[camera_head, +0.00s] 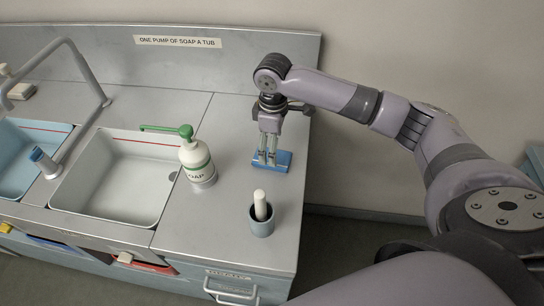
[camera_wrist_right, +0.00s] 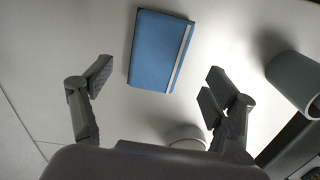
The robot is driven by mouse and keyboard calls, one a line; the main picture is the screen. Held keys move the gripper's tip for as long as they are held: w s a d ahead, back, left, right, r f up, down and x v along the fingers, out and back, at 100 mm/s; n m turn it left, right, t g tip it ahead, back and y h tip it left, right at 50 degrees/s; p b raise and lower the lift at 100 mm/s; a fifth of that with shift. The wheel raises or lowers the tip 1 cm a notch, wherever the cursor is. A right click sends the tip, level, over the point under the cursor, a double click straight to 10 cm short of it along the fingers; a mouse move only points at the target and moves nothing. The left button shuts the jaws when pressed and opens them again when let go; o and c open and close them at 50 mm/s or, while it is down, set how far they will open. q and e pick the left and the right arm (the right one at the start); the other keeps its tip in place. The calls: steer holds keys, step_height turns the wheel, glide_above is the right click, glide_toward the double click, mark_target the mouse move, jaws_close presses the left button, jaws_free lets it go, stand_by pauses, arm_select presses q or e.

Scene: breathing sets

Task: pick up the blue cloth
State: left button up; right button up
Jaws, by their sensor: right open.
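The blue cloth (camera_head: 284,163) lies folded flat on the grey counter, to the right of the soap bottle. In the right wrist view the cloth (camera_wrist_right: 157,48) is a blue rectangle with a pale stripe along its right edge. My right gripper (camera_head: 267,158) points down over the cloth, its fingers partly in front of it. In the right wrist view my right gripper (camera_wrist_right: 158,78) is open, its fingers apart to either side of the cloth, with nothing held between them. My left gripper is not in view.
A soap bottle (camera_head: 198,163) with a green pump stands left of the cloth. A grey cup (camera_head: 262,222) holding a white-handled item stands nearer. Sink basins (camera_head: 112,185) and a tap (camera_head: 88,80) lie left. The counter's right edge is close to the cloth.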

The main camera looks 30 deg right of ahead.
mark_target(283, 157)
step_height(283, 157, down, 4)
steer(key=shift+w+f+p, duration=0.15)
steer(key=shift+f+p, duration=0.05)
steer(key=shift+p, duration=0.65)
steer(key=shift+f, duration=0.35)
steer(key=c, duration=1.2)
